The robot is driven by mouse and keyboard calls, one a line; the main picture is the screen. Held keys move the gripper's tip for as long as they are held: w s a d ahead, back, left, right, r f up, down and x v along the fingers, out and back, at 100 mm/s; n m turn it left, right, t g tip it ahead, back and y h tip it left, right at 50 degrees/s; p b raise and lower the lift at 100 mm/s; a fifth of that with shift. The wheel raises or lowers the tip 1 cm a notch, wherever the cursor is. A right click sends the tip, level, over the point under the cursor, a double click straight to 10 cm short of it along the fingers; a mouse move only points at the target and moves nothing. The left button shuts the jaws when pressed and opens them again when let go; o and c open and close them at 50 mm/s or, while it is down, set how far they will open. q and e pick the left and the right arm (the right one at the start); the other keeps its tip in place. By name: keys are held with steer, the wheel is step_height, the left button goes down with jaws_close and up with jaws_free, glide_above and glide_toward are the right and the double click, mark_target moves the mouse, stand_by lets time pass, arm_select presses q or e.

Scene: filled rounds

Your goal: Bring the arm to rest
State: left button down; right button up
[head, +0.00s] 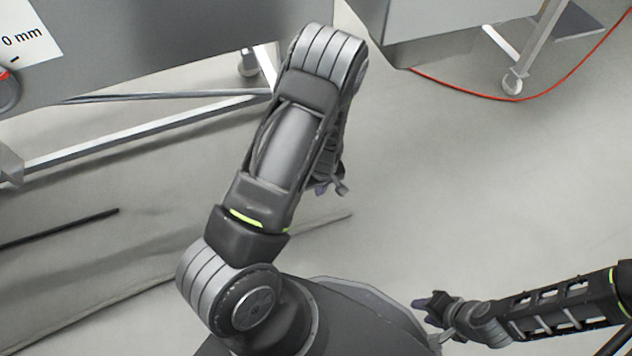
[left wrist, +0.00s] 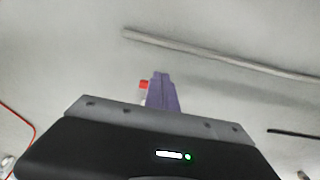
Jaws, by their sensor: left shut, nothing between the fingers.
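My left arm rises from the bottom of the head view and bends over at the top. My left gripper (head: 326,188) hangs below the bend, over the floor and mostly hidden behind the arm. In the left wrist view its purple fingers (left wrist: 162,93) are together with nothing between them. My right gripper (head: 424,304) is at the lower right, small and pointing left beside my base; its opening cannot be made out.
A grey metal table (head: 150,55) stands at upper left and a metal cabinet or table (head: 440,18) at upper right. A red cable (head: 510,99) lies on the floor at right. A dark rod (head: 60,229) lies at left. Open floor lies right of my left arm.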

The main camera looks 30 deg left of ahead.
arm_select(q)
steer(key=shift+s+d+r, duration=0.25)
steer(key=shift+d+r, duration=0.05)
steer(key=shift+r, duration=0.05)
arm_select(e)
steer(key=shift+r, duration=0.2)
